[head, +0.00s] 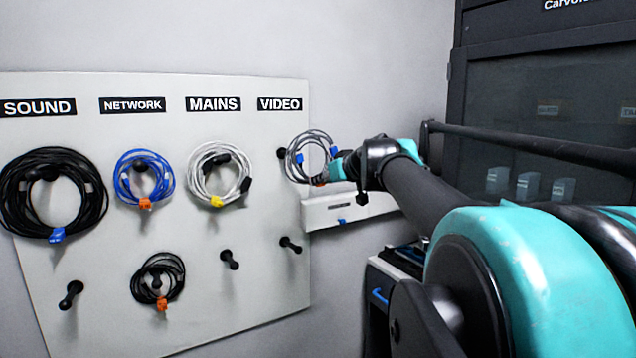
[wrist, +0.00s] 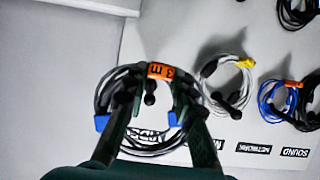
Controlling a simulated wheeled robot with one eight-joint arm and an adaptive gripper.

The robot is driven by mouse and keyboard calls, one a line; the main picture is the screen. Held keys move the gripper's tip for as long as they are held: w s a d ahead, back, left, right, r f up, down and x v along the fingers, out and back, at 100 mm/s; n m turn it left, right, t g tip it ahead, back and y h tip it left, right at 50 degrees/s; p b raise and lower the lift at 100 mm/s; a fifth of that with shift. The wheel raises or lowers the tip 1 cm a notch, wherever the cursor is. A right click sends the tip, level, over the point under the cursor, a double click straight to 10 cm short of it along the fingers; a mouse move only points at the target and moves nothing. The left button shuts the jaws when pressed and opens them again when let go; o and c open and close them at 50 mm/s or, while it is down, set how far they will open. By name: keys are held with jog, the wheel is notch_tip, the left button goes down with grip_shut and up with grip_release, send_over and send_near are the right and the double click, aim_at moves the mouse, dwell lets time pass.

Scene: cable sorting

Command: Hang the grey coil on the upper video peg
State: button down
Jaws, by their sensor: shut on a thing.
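The grey coil (head: 292,147), with blue connectors and an orange tag, hangs from my gripper (head: 326,177) near the top right of the board. In the wrist view the fingers of my gripper (wrist: 158,98) are shut on the coil (wrist: 138,148) near its orange tag (wrist: 160,71). The upper video peg (head: 281,153) shows just left of the coil in the head view, under the VIDEO label (head: 280,104). In the wrist view a dark peg (wrist: 150,88) appears inside the ring's outline. I cannot tell whether the ring is around it or in front of it.
The lower video peg (head: 291,245) is bare. A white coil (head: 196,163) hangs under MAINS, blue (head: 125,177) under NETWORK, black (head: 22,203) under SOUND. A small black coil (head: 143,283) hangs lower. A white ledge (head: 345,208) and dark cabinet (head: 550,120) stand right.

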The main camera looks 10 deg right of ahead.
jog(key=w+r+x, duration=0.1)
jog(key=r+x, duration=0.1)
jog(key=x, duration=1.6)
jog(key=shift+w+a, duration=0.15)
jog(key=shift+a, duration=0.05)
dwell(1.4)
dwell(0.4)
jog(key=c, duration=1.2)
grip_release()
jog(key=shift+o, duration=0.2)
